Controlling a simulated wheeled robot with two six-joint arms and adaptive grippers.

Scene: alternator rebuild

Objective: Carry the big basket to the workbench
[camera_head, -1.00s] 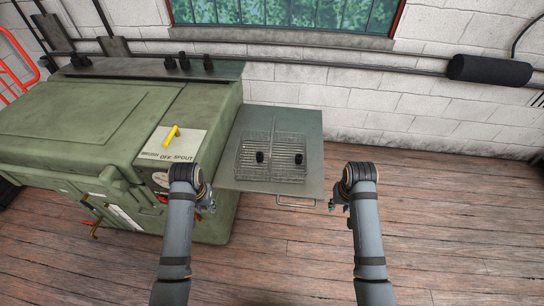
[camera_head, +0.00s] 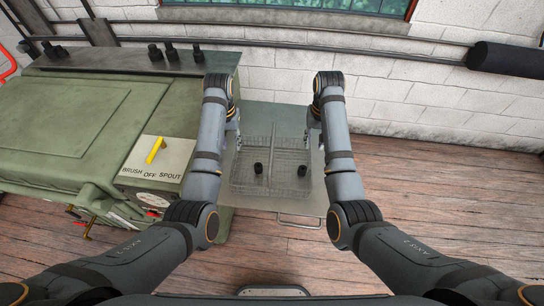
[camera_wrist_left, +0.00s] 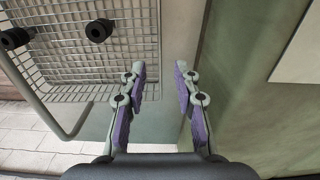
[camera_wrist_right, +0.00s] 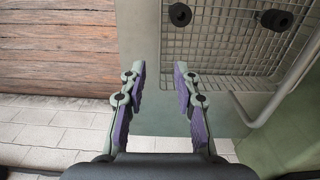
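The big basket (camera_head: 277,183) is a wire-mesh basket with a thin upright divider or handle across its middle. It rests on the grey metal shelf (camera_head: 265,115) beside the green washer and holds black cylindrical parts. My left gripper (camera_head: 234,134) is at the basket's left side and my right gripper (camera_head: 312,138) at its right side, both toward the far end. Both are open and empty. The basket's mesh shows in the left wrist view (camera_wrist_left: 85,65) and right wrist view (camera_wrist_right: 225,40), beside the fingers and apart from them. No workbench is in view.
The green washer (camera_head: 85,110) stands close on the left, with a yellow selector handle (camera_head: 156,150) on its top panel. A brick wall with pipes (camera_head: 390,100) is behind the shelf. Wooden floor (camera_head: 440,190) on the right is clear. A handle (camera_head: 298,220) sticks out from the shelf's front.

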